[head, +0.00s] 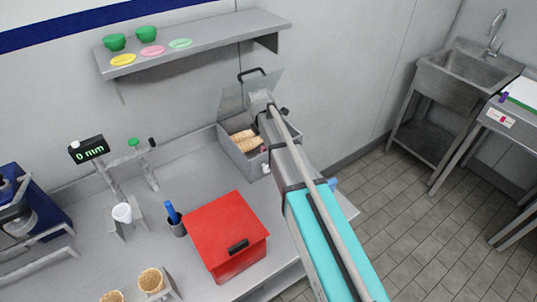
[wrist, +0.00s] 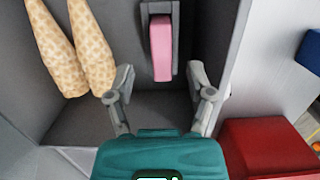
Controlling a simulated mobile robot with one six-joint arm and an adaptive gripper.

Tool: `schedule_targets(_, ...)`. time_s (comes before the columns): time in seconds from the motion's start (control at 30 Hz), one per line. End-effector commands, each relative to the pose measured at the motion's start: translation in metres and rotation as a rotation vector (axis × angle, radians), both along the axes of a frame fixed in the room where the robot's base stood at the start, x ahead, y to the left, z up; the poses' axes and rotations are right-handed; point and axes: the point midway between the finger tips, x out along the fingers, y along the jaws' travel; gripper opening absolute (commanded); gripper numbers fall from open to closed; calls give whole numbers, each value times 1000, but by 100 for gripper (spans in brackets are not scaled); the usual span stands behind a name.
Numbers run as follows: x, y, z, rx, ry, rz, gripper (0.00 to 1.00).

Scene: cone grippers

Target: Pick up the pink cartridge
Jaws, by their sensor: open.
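The pink cartridge (wrist: 161,48) shows in the wrist view, upright in a dark grey holder (wrist: 176,42) inside the grey bin. My gripper (wrist: 160,82) is open in the wrist view, its two fingers spread to either side below the cartridge's lower end. The fingers appear apart from the cartridge, and nothing is between them. In the head view the grey bin (head: 237,160) stands at the back of the counter with its clear lid raised. My arm reaches over it and hides my gripper and most of the cartridge.
Two waffle cones (wrist: 88,48) lie in the bin left of the cartridge. The bin's right wall (wrist: 232,40) is close to my right finger. A red box (head: 225,235) stands on the counter in front of the bin. A shelf (head: 200,45) hangs above.

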Motion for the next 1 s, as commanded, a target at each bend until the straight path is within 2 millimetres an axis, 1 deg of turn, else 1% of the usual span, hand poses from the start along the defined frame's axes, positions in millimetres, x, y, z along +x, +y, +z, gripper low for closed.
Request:
schedule_targets(0.03,0,-1,-8,0,0,0,69)
schedule_targets(0.4,2,-6,-34,0,0,1,69)
schedule_targets(0.6,3,-7,-39,0,0,1,69)
schedule_targets(1.0,3,-7,-38,0,0,0,69)
